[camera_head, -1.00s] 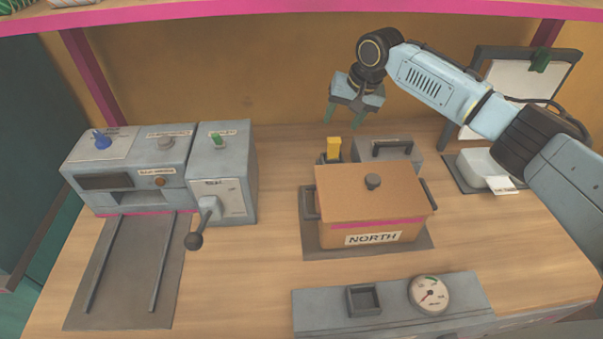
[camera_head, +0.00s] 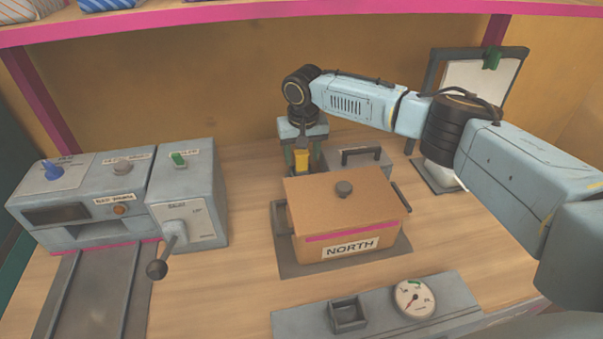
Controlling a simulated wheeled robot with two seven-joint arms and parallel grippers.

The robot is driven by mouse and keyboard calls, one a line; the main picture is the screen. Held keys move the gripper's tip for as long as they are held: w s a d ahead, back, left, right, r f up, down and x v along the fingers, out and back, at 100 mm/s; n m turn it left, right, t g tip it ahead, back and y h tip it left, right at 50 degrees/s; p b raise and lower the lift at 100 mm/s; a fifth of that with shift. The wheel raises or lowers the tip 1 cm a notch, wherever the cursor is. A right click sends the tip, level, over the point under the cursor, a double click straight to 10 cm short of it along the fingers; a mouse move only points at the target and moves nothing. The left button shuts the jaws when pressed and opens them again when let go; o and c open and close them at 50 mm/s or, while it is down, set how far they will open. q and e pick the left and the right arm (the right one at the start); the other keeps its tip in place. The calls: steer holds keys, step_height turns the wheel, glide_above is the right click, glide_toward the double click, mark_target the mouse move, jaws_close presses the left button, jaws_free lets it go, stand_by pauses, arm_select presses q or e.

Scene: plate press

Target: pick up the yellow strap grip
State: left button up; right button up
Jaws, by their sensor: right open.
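The yellow strap grip (camera_head: 301,160) stands upright just behind the brown box labelled NORTH (camera_head: 345,213). My right gripper (camera_head: 301,160) points straight down at the grip. Its two green-grey fingers are open, one on each side of the grip, and its palm is just above the grip's top. I cannot tell whether the fingers touch it. The lower part of the grip is hidden behind the box. My left gripper is not in view.
A grey block with a dark handle (camera_head: 361,156) stands close to the right of the grip. A grey machine with a lever (camera_head: 187,214) stands at the left. A gauge panel (camera_head: 378,307) lies in front. Bare table shows between the machine and the box.

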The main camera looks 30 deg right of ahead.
steer(key=shift+c, duration=0.4)
jaws_close()
steer(key=shift+r, duration=0.1)
